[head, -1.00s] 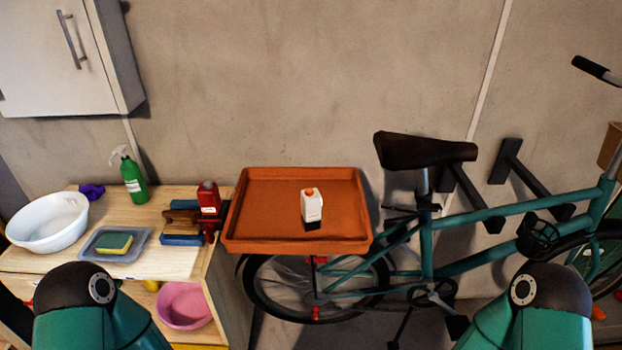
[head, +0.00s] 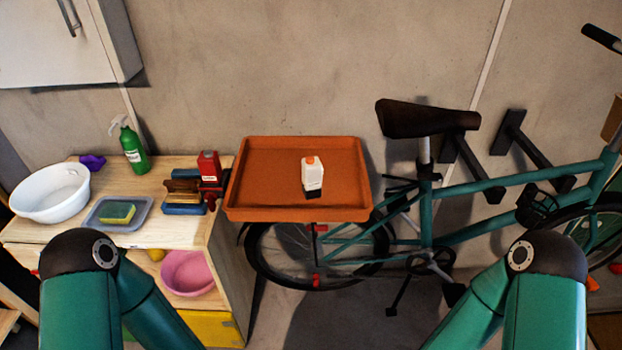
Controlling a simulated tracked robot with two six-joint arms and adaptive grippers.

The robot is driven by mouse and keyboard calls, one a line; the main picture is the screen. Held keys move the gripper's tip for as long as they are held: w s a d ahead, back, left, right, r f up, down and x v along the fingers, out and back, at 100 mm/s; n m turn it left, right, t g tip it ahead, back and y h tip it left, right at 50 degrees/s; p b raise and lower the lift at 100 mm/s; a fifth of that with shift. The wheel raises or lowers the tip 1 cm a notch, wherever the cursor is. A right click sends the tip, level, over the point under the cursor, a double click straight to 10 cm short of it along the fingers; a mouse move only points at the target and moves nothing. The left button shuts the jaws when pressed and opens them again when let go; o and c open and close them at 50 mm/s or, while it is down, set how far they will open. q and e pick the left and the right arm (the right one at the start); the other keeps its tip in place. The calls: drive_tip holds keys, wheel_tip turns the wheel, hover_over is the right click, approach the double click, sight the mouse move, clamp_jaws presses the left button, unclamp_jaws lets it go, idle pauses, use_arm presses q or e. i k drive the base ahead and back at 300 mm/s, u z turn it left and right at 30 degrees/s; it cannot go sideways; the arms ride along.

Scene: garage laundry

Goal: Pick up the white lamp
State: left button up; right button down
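A small white lamp-like object (head: 312,174) with an orange top and a dark base stands upright in the orange tray (head: 250,213), a little right of the tray's middle. It looks more like a small bottle or carton, and I cannot tell for sure that it is the lamp. Both my arms show only as green links with dark joints at the lower left and lower right. Neither gripper is in view, and nothing touches the white object.
A wooden bench (head: 150,235) at left holds a white basin (head: 50,205), a green spray bottle (head: 133,150), a sponge (head: 117,212) in a shallow tray, brushes and a red container (head: 208,166). A teal bicycle (head: 470,230) stands at right. A wall cabinet (head: 55,50) hangs upper left.

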sight(312, 175)
drive_tip(key=z, duration=0.05)
drive_tip(key=i, duration=0.2)
drive_tip(key=u, duration=2.7)
drive_tip(key=k, duration=1.75)
drive_tip(key=z, duration=1.45)
drive_tip(key=i, duration=1)
drive_tip(key=z, duration=0.05)
